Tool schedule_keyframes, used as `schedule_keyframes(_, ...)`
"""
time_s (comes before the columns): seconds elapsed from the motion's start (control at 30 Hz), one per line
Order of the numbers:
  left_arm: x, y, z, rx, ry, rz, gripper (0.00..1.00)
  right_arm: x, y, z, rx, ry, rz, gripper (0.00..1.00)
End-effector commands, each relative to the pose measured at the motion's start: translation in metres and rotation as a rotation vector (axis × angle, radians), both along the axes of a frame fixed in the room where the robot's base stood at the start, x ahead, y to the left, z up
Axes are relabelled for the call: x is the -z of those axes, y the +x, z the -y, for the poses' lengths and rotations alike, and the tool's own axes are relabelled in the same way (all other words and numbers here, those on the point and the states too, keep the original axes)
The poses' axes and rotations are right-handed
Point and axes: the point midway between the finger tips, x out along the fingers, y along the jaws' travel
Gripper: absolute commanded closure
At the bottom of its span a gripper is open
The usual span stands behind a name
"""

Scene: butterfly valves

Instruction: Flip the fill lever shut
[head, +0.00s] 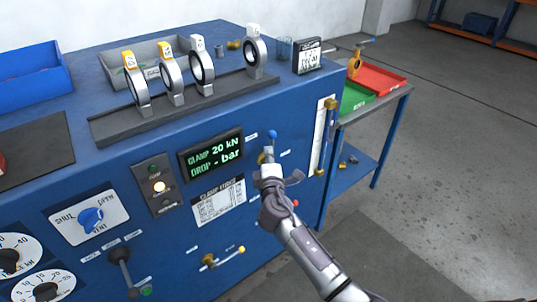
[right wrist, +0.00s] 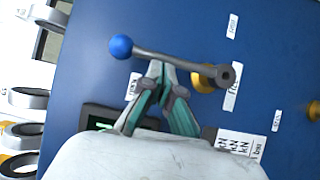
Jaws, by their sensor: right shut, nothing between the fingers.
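The fill lever has a blue ball knob (head: 272,134) and stands on the upper right of the blue panel, knob upward. In the right wrist view its dark grey arm (right wrist: 180,60) runs from the blue ball at left to a pivot on a brass valve body (right wrist: 204,79). My right gripper (head: 267,165) is at the lever, partly hiding the valve body in the head view. In the right wrist view its fingertips (right wrist: 161,72) are together and empty, close beside the lever arm; I cannot tell whether they touch it. My left gripper is out of view.
A display (head: 212,153) and a printed card (head: 218,201) are left of my right arm. A brass-ended sight gauge (head: 325,135) is to the right. Valves on a rail (head: 180,107) stand on top.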

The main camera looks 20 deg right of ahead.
Motion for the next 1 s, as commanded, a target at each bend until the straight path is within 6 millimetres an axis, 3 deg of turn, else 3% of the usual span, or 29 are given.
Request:
schedule_keyframes(0.77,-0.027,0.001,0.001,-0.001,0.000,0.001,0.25,-0.006,0.004,0.011,0.002,0.132,-0.048,1.00)
schedule_keyframes(1.0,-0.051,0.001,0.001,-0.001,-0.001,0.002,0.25,-0.011,0.007,0.020,0.004,0.232,-0.085,1.00)
